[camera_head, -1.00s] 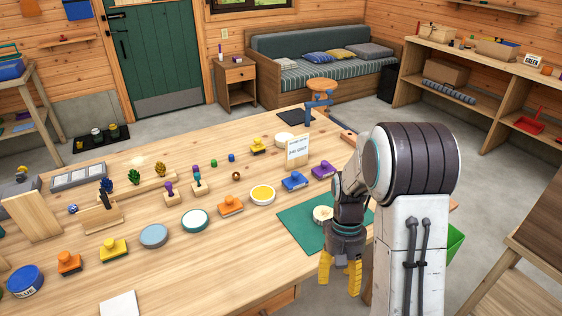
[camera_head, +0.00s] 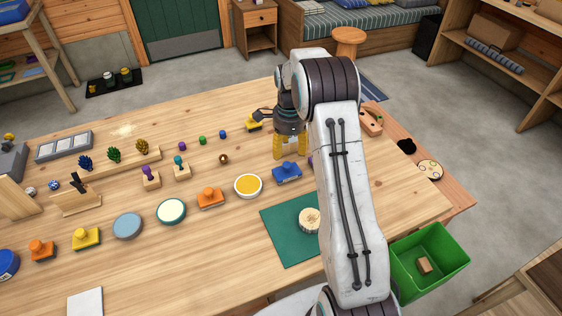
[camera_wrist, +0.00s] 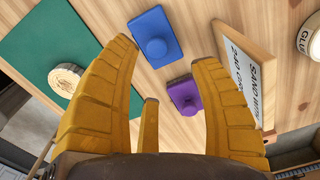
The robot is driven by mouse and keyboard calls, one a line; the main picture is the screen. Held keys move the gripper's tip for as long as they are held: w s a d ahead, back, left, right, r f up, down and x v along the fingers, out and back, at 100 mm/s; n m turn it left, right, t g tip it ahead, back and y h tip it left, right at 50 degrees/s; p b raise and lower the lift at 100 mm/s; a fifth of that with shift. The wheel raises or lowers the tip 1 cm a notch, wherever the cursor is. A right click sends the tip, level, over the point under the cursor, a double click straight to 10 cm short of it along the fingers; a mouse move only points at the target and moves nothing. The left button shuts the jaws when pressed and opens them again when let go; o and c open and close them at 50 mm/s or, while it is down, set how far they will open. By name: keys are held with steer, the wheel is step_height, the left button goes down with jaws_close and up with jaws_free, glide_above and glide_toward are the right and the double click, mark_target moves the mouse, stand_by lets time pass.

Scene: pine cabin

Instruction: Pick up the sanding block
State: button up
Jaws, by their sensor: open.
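Several knobbed blocks that look like sanding blocks sit on the workbench (camera_head: 200,250); I cannot tell which one is meant. A blue one (camera_head: 287,173) and a mostly hidden purple one (camera_head: 311,161) lie near my gripper (camera_head: 290,150). In the wrist view, the purple block (camera_wrist: 187,95) lies between the yellow fingers of my gripper (camera_wrist: 165,55), below them, and the blue block (camera_wrist: 155,38) is just past it. My gripper is open, empty and pointing down. A tilted wooden-framed sign (camera_wrist: 245,75) reads roughly "SAND WITH", its second line unclear. Orange (camera_head: 210,198) and yellow (camera_head: 86,238) blocks stand farther left.
A green mat (camera_head: 280,240) with a wood round (camera_head: 309,219) lies near my arm. A tin (camera_wrist: 310,40) stands beyond the sign. A green bin (camera_head: 440,280) holding a small block is on the floor at right.

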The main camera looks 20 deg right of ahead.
mark_target(288, 165)
steer(key=shift+w+m, duration=0.1)
steer(key=shift+m, duration=1)
steer(key=m, duration=0.3)
steer(key=shift+s+a+r, duration=0.15)
steer(key=shift+s+a, duration=0.1)
steer(key=shift+s, duration=0.1)
steer(key=m, duration=0.3)
steer(key=shift+m, duration=0.3)
steer(key=shift+d+f+p, duration=0.1)
steer(key=shift+f+p, duration=0.8)
steer(key=shift+f, duration=2.85)
steer(key=shift+c, duration=0.2)
jaws_close()
